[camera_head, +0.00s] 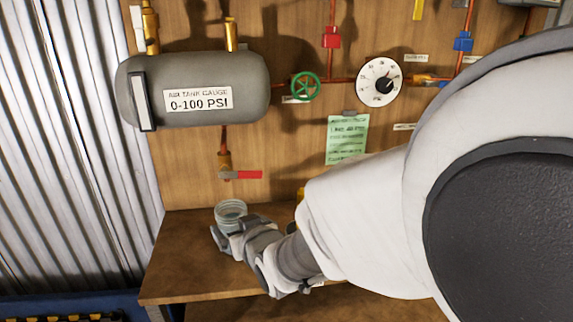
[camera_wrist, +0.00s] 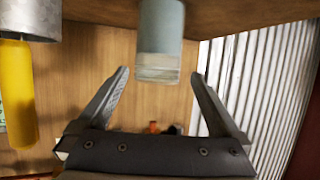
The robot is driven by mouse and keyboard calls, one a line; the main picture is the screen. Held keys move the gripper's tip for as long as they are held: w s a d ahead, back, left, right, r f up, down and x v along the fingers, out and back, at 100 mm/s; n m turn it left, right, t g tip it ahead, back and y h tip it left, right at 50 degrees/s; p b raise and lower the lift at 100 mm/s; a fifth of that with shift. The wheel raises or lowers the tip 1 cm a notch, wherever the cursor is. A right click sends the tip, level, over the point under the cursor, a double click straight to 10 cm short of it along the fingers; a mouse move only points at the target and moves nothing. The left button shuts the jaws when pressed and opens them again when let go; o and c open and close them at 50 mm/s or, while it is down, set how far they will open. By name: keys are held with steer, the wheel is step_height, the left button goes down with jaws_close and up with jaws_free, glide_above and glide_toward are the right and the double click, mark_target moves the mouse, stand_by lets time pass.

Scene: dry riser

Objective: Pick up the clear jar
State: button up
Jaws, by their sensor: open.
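The clear jar (camera_head: 230,211) stands upright on the wooden bench near its back left, open at the top with a threaded neck. In the wrist view, which looks upside down, the jar (camera_wrist: 160,45) shows at the top middle, with its neck pointing down the picture. My gripper (camera_head: 230,234) is just in front of the jar and hides its lower part. In the wrist view my gripper (camera_wrist: 160,77) is open, with one finger on each side of the jar's line and gaps on both sides. I cannot tell whether the fingertips reach past the jar.
A yellow cylinder with a grey end (camera_wrist: 17,90) stands beside the jar in the wrist view. A red-handled valve (camera_head: 240,175) and a grey air tank (camera_head: 195,90) are on the wood panel above. The bench (camera_head: 180,260) is clear at the left.

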mark_target(228, 213)
steer(key=shift+b+x, duration=0.85)
steer(key=shift+x, duration=2.55)
steer(key=shift+w+d+r, duration=0.1)
steer(key=shift+w+d, duration=0.05)
steer(key=shift+d, duration=0.05)
steer(key=shift+c, duration=0.2)
steer(key=c, duration=1.4)
